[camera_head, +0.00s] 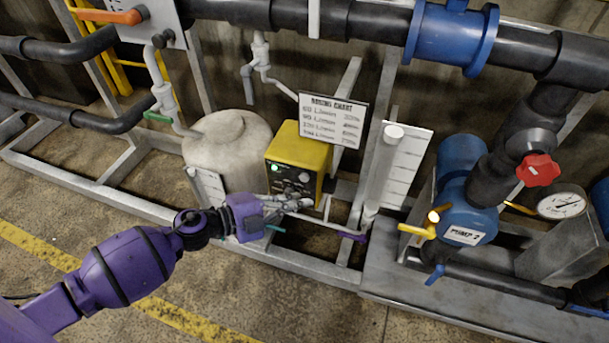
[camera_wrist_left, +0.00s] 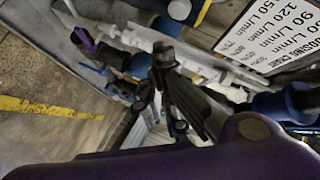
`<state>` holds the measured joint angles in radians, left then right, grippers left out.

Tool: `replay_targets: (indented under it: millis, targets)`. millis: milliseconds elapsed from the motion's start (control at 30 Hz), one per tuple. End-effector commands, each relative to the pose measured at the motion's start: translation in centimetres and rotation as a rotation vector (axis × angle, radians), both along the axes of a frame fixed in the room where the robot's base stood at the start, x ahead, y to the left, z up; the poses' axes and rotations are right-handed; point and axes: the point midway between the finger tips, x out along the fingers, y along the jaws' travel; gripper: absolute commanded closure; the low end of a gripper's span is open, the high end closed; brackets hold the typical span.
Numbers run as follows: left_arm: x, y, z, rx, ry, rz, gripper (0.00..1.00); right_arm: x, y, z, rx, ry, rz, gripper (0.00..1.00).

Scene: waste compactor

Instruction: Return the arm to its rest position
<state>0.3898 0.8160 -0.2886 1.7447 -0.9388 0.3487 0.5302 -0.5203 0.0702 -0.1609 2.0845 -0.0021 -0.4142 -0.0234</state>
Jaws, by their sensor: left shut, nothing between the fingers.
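My left arm (camera_head: 140,262), purple and black, reaches in from the lower left of the head view. My left gripper (camera_head: 300,203) is at its end, just below the front of the yellow dosing box (camera_head: 302,150). The gripper is shut and holds nothing. In the left wrist view, the dark fingers of the gripper (camera_wrist_left: 164,58) point up the picture towards pale pipework. I cannot tell from these views whether the fingertips touch the box or the pipes. My right gripper is in neither view.
A pale tank (camera_head: 222,140) stands left of the box. A dosing chart (camera_head: 333,119) is above it, and a purple valve handle (camera_head: 352,237) lies to the right. A blue pump (camera_head: 466,190) is further right. The floor (camera_head: 70,215) at lower left is clear.

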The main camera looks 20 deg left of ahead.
Motion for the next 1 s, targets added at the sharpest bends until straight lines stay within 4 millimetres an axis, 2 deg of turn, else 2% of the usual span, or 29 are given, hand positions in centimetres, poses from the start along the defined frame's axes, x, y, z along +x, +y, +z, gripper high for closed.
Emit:
replay_targets:
  millis: [100, 233, 767, 833, 933, 1000]
  targets:
    - [-1.1, 0.0, 0.1, -0.002, 0.001, 0.000, 1.00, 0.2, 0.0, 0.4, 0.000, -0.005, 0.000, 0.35]
    - [-1.5, 0.0, 0.1, -0.002, 0.000, 0.000, 1.00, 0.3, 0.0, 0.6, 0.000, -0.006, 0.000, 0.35]
    - [-1.3, 0.2, 0.0, 0.014, -0.015, 0.006, 1.00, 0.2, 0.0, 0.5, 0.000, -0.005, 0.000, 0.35]
    - [-0.6, 0.8, 0.3, 0.022, -0.035, 0.043, 1.00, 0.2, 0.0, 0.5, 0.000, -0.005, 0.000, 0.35]
    - [0.8, 1.3, 1.9, -0.012, -0.061, 0.137, 1.00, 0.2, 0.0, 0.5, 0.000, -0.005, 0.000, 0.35]
    - [0.4, 1.7, 1.5, -0.069, -0.030, 0.236, 1.00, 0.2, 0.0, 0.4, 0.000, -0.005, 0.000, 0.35]
